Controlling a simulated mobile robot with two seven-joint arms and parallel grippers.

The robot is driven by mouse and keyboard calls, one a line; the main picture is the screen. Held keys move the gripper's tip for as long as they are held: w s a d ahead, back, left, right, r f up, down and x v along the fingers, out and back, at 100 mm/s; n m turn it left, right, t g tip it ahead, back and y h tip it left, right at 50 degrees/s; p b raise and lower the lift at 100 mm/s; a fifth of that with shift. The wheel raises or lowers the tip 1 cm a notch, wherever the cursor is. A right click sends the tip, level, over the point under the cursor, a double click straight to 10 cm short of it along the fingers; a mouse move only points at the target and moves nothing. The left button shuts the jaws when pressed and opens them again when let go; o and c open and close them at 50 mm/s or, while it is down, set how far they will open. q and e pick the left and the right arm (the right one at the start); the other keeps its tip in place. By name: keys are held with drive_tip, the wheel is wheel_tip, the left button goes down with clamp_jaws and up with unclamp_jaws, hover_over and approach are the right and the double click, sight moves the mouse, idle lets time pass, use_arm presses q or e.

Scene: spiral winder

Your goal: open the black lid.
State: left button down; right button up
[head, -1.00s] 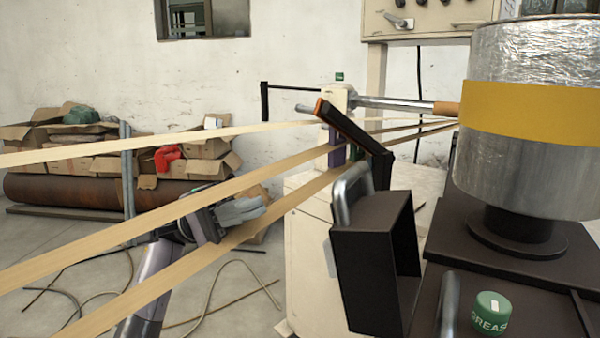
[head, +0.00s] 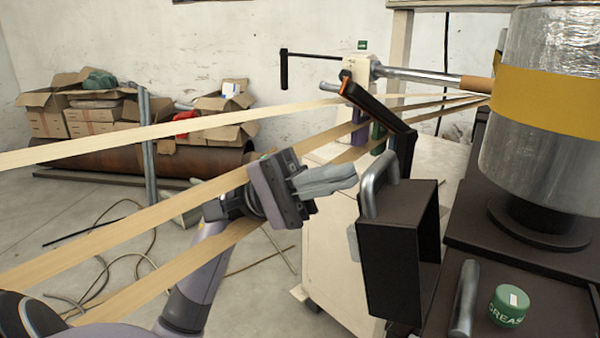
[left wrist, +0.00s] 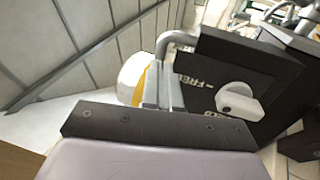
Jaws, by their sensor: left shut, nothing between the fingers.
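The black lid (head: 393,270) looks like a shallow box with a grey bar handle (head: 372,190) on its left face. It stands upright, its hollow side partly showing to the right. In the left wrist view the dark panel with white lettering (left wrist: 205,70) appears to be its outer face, with the grey handle (left wrist: 172,38) at its left. My left gripper (head: 354,177) is shut and empty, its fingertips just left of the handle; I cannot tell if they touch. In the left wrist view the fingers (left wrist: 160,72) overlap the handle's lower part. My right gripper is not in view.
Tan strips (head: 200,195) run across the view, around my left arm. A dark machine top with a foil-wrapped roll (head: 545,160), a green grease tin (head: 508,306) and another grey handle (head: 465,298) lies to the right. Cartons (head: 95,122) stand far left.

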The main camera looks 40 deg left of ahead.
sight(375, 163)
use_arm(q)
drive_tip(key=shift+x, duration=0.9)
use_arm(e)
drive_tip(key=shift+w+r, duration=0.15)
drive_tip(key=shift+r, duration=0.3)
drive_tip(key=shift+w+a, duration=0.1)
use_arm(q)
drive_tip(key=shift+w+d+r+g+y, duration=0.15)
drive_tip(key=shift+d+r+g+y, duration=0.15)
drive_tip(key=shift+d+r+y, duration=0.45)
drive_tip(key=shift+w+d+r+y+b, duration=0.15)
drive_tip(key=shift+d+r+y+b, duration=0.2)
drive_tip(key=shift+d+y, duration=0.35)
drive_tip(key=shift+d, duration=0.1)
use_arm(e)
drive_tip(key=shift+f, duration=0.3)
